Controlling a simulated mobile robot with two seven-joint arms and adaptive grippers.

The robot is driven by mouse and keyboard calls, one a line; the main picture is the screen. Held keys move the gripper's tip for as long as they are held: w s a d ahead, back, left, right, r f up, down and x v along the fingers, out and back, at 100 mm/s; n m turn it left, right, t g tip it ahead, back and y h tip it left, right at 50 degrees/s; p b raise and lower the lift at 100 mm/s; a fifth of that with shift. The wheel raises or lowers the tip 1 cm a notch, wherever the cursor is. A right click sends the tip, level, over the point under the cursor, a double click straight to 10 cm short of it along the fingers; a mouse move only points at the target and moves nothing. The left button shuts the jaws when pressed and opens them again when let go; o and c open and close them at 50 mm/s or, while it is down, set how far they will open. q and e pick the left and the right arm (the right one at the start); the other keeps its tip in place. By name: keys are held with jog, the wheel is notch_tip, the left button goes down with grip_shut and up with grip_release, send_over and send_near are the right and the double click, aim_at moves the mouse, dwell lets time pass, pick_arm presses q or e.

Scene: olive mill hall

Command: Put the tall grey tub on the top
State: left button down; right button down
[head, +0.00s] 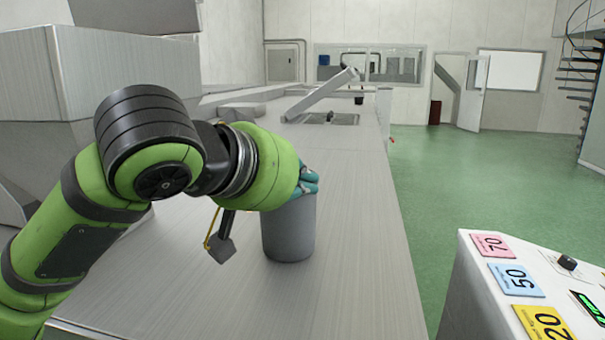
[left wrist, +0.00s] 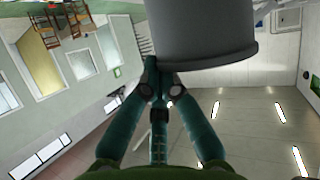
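The tall grey tub (head: 289,230) is upright over the long metal worktop (head: 345,290), and I cannot tell whether its base touches it. My left arm reaches across from the left. My left gripper's teal fingers (head: 308,180) are at the tub's rim. In the left wrist view the picture is upside down; the tub (left wrist: 200,28) fills the top, and the left gripper's fingers (left wrist: 158,72) come close together at its rim and look closed on the wall. The fingertips are partly hidden. My right gripper is out of view.
A white panel (head: 470,285) with pink, blue and yellow number cards stands at the lower right. A large metal hopper (head: 90,65) stands at the left. A slanted metal chute (head: 320,95) is farther along the worktop. The worktop right of the tub is bare; green floor lies beyond.

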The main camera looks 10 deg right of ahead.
pick_arm(q)
jog(key=shift+d+f, duration=0.1)
jog(key=c, duration=1.4)
grip_release()
jog(key=shift+s, duration=0.1)
jog(key=shift+c, duration=0.2)
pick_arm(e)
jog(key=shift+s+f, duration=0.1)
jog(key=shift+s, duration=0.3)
